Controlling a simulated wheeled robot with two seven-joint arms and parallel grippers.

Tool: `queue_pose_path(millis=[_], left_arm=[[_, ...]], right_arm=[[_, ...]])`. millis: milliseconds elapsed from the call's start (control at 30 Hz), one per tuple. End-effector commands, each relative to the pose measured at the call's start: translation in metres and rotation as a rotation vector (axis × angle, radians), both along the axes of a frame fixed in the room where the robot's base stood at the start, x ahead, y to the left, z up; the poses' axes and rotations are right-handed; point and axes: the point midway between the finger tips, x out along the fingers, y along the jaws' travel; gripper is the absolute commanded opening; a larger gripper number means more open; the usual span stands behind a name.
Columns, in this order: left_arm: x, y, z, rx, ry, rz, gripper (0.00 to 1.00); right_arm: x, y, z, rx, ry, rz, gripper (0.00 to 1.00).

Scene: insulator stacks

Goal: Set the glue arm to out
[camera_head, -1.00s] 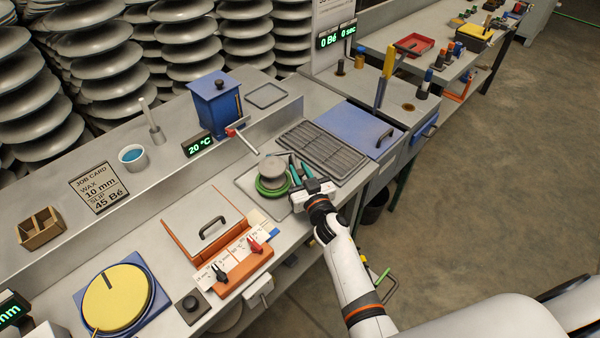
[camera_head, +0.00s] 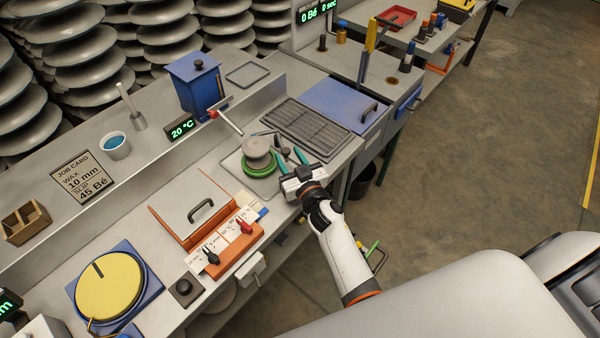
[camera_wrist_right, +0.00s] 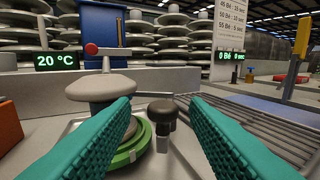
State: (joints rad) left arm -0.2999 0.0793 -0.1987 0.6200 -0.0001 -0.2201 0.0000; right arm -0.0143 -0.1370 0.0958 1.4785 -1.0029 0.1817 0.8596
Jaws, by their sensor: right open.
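A grey capped insulator (camera_head: 257,150) stands on a green ring (camera_head: 262,170) on a plate at the bench front; the wrist view shows it at left (camera_wrist_right: 100,88). A short post with a black knob (camera_wrist_right: 162,108) stands beside it; I cannot tell whether it belongs to the glue arm. A lever with a red knob (camera_head: 213,114) juts from near the blue tank (camera_head: 200,88); the red knob also shows in the wrist view (camera_wrist_right: 91,49). No part is marked as the glue arm. My right gripper (camera_head: 292,151) is open, its teal fingers either side of the black knob. My left gripper is out of view.
A dark grate (camera_head: 307,128) and a blue lid (camera_head: 345,105) lie behind and right of my gripper. An orange box with a handled lid (camera_head: 195,205) and switches, and a yellow disc (camera_head: 110,285), lie left. The floor at right is clear.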

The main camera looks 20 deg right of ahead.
Motion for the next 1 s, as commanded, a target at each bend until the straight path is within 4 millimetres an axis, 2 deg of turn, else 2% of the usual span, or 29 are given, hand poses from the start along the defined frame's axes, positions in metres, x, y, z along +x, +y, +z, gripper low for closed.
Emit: queue_pose_path(millis=[33, 200, 400, 600, 1000], left_arm=[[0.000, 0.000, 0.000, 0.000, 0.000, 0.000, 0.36], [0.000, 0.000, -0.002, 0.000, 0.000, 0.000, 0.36], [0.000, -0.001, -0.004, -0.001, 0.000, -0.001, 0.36], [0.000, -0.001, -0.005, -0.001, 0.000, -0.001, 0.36], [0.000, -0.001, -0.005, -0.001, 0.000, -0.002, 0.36]], right_arm=[[-0.013, -0.002, -0.002, -0.001, 0.003, -0.001, 0.41], [-0.049, -0.003, -0.002, -0.001, 0.002, 0.001, 0.41], [-0.078, -0.004, -0.001, 0.000, 0.000, 0.000, 0.41], [-0.087, -0.005, 0.000, 0.000, -0.001, 0.000, 0.41], [-0.086, -0.005, 0.000, 0.000, -0.001, 0.000, 0.41]])
